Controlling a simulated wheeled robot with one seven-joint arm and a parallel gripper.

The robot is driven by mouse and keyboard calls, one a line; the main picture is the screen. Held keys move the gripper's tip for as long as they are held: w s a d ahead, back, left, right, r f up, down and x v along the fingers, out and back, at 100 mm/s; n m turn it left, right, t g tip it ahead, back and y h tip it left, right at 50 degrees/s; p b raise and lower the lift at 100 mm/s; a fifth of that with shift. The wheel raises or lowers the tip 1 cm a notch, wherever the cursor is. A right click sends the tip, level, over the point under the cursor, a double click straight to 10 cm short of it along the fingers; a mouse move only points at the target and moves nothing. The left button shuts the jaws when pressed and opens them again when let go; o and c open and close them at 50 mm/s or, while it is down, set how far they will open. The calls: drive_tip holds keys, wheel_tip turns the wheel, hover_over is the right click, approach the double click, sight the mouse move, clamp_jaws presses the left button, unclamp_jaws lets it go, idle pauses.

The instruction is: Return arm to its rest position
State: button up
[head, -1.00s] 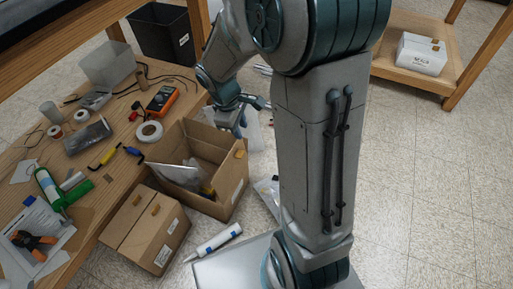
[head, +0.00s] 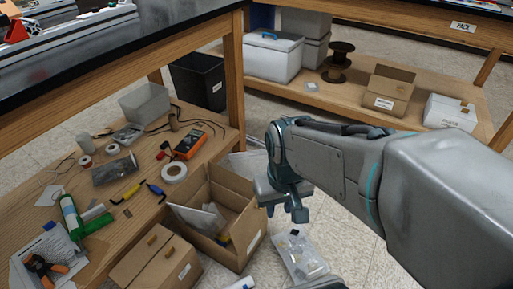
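My arm reaches in from the right side of the head view, its large grey links bent above the floor. My gripper (head: 293,207) points down at the arm's end, just right of the open cardboard box. No object shows in it. Its fingers are small and partly hidden by the wrist, so I cannot tell whether they are open or shut.
The open cardboard box (head: 246,240) and a closed box (head: 150,268) stand beside the cluttered wooden shelf (head: 130,222). A clear plastic bag (head: 299,256) lies on the floor below my gripper.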

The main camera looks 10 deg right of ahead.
wheel_tip(320, 180, up, 36)
drive_tip(key=t+p, duration=0.1)
drive_tip(key=p, duration=3.2)
drive_tip(key=shift+d+r+t, duration=0.2)
drive_tip(key=shift+t, duration=0.1)
